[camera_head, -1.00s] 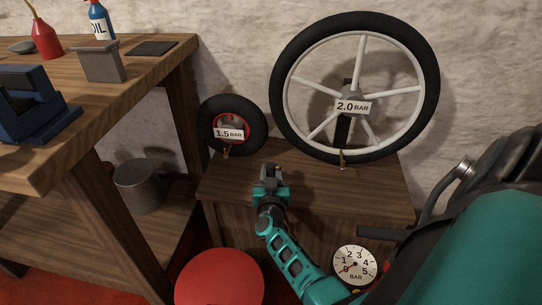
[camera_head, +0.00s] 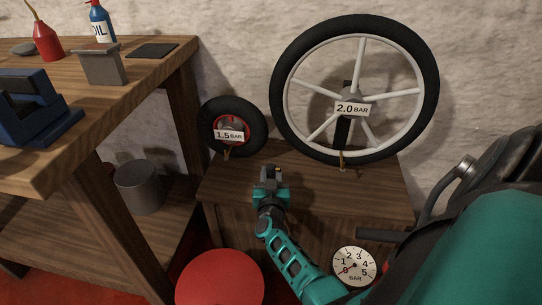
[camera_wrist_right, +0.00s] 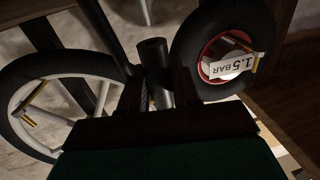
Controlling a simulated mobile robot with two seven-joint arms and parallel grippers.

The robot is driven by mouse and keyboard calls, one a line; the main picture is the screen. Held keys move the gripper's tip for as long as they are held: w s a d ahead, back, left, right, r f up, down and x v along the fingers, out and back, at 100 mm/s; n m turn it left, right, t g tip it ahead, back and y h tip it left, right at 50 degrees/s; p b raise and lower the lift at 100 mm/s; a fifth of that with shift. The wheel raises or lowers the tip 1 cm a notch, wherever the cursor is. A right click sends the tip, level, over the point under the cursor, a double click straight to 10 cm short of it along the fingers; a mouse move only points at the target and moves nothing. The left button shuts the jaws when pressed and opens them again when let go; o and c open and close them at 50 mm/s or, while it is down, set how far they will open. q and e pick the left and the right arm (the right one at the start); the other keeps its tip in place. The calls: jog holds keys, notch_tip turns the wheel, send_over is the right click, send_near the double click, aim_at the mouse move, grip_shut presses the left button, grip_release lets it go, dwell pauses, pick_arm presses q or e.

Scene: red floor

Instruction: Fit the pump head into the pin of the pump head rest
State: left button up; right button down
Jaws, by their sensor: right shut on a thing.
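My right gripper (camera_head: 268,181) is in front of the wooden cabinet between the two wheels in the head view. It is shut on the pump head, a small dark piece. In the right wrist view the pump head (camera_wrist_right: 153,55) shows as a dark cylinder with a greyish lower part, between the dark fingers. Most of its held part is hidden. I cannot make out the pump head rest or its pin for certain in either view. My left gripper is not in view.
A small wheel (camera_head: 247,113) marked 1.5 BAR and a large spoked wheel (camera_head: 432,95) marked 2.0 BAR stand on the wooden cabinet (camera_head: 375,190). A pressure gauge (camera_head: 354,266) is at lower right. A workbench (camera_head: 150,75) stands left; a red round thing (camera_head: 220,280) is below.

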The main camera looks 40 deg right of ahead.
pick_arm(q)
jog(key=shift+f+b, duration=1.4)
jog(key=shift+b, duration=0.05)
pick_arm(e)
jog(key=shift+f, duration=1.8)
jog(key=c, duration=0.7)
grip_release()
jog(key=shift+c, duration=0.2)
